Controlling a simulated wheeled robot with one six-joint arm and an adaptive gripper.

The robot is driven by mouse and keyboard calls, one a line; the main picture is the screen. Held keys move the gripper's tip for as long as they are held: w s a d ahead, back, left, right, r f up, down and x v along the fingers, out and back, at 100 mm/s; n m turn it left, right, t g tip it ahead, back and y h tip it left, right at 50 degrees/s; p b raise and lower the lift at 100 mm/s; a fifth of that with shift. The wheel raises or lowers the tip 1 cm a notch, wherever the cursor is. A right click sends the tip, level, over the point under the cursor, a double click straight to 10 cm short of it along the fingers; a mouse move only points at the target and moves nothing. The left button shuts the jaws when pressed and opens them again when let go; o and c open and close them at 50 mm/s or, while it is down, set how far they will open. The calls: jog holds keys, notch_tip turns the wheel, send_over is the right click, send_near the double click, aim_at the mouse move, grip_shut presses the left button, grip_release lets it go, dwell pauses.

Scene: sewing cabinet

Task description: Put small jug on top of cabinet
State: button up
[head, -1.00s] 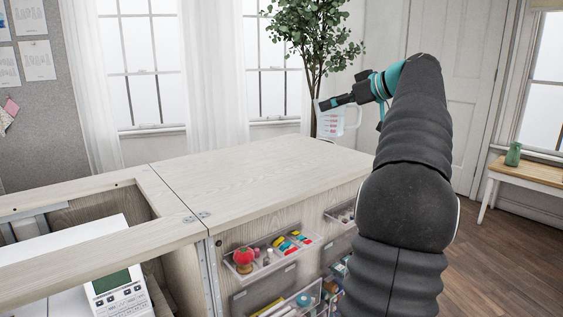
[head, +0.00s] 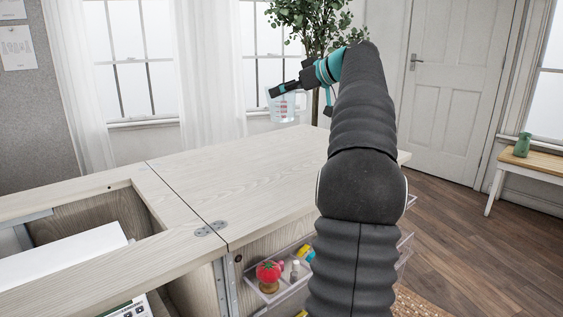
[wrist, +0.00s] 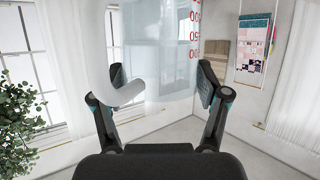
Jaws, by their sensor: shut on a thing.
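The small jug (head: 283,108) is clear, with red measuring marks. It is held upright in the air near the far edge of the cabinet top, as seen in the head view. My gripper (head: 280,90) is shut on it. In the wrist view the jug (wrist: 170,55) fills the space between the two fingers (wrist: 160,88), with its pale handle at the left. The cabinet (head: 255,180) has a light wood top with a wide bare area below the jug in the picture. My arm hides part of the cabinet's right side.
At the left, the cabinet has an open well with a white sewing machine (head: 65,255). An open clear drawer (head: 285,283) with a red pincushion (head: 268,272) sticks out in front. A plant (head: 310,25) stands behind. A bench (head: 535,165) with a green bottle (head: 522,145) is at right.

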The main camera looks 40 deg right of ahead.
jog(key=w+a+f+n+y+b, duration=0.1)
jog(key=w+a+f+b, duration=0.1)
jog(key=w+a, duration=0.5)
jog(key=shift+w+a+f+b, duration=0.15)
jog(key=shift+a+f+b, duration=0.9)
jog(key=shift+a+f, duration=1.7)
jog(key=shift+w+a+f+b, duration=0.15)
jog(key=shift+a+f+b, duration=0.85)
jog(key=shift+a+f, duration=1.75)
jog(key=shift+a+b, duration=0.2)
jog(key=shift+b, duration=0.1)
jog(key=o, duration=1.3)
jog(key=shift+r, duration=0.15)
jog(key=shift+r+p, duration=0.1)
jog(key=shift+p, duration=0.25)
jog(key=v, duration=1.2)
